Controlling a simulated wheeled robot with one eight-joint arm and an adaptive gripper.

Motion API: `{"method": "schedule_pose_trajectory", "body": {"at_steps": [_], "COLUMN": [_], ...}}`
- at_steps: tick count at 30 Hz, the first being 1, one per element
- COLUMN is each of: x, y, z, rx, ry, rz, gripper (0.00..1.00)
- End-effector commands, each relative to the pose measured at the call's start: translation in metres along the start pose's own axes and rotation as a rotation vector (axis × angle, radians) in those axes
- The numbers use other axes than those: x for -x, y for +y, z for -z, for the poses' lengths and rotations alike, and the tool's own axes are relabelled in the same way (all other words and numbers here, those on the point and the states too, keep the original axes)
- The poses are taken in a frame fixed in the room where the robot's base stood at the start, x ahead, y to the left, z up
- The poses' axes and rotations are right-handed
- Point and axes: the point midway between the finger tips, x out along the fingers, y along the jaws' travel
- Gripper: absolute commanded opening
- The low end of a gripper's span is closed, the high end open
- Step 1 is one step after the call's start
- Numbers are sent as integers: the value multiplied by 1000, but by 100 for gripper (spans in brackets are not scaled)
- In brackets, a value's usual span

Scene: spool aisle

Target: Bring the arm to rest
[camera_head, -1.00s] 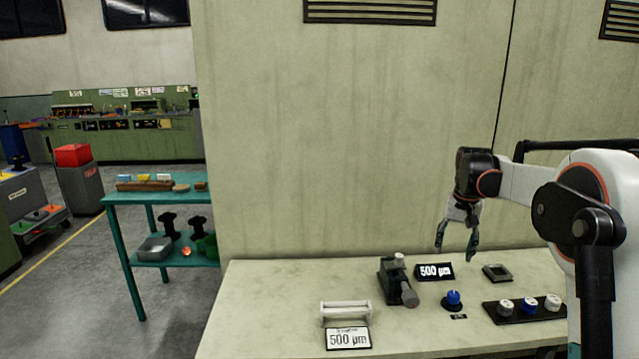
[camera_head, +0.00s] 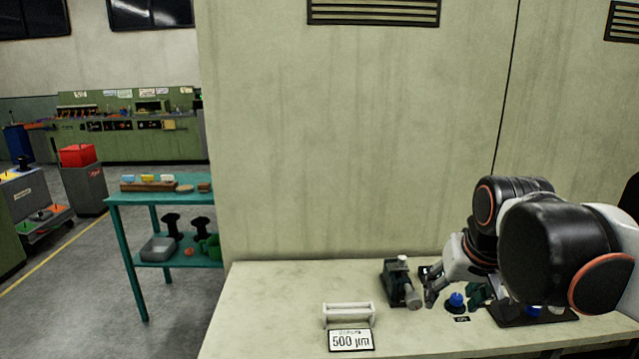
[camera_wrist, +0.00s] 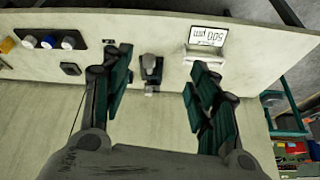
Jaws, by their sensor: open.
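My gripper (camera_head: 455,298) is at the right in the head view, with its fingers spread above the bench on either side of the blue knob in that picture. My arm is folded low over the right end of the bench and hides part of it. In the wrist view my gripper (camera_wrist: 160,75) has two dark green fingers wide apart with nothing between their pads. A small dark device with a grey cylinder (camera_head: 402,283) stands just left of the fingers in the head view. I cannot tell whether any finger touches something.
On the bench (camera_head: 270,310) stand a white roller stand (camera_head: 348,313), a 500 µm sign (camera_head: 350,340), a blue knob (camera_head: 456,300) and a black rack (camera_wrist: 88,43) of several pieces. A teal shelf (camera_head: 150,198) stands at the left. The bench's front left is clear.

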Motion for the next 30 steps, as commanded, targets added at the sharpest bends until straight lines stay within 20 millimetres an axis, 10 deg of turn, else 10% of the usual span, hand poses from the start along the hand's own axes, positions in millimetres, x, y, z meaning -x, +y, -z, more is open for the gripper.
{"method": "schedule_pose_trajectory", "body": {"at_steps": [13,30], "x": [-2,-7], "y": [-14,-15], "z": [-125,-145], "rx": [118,138], "ry": [136,162], "rz": [39,45], "gripper": [54,54]}}
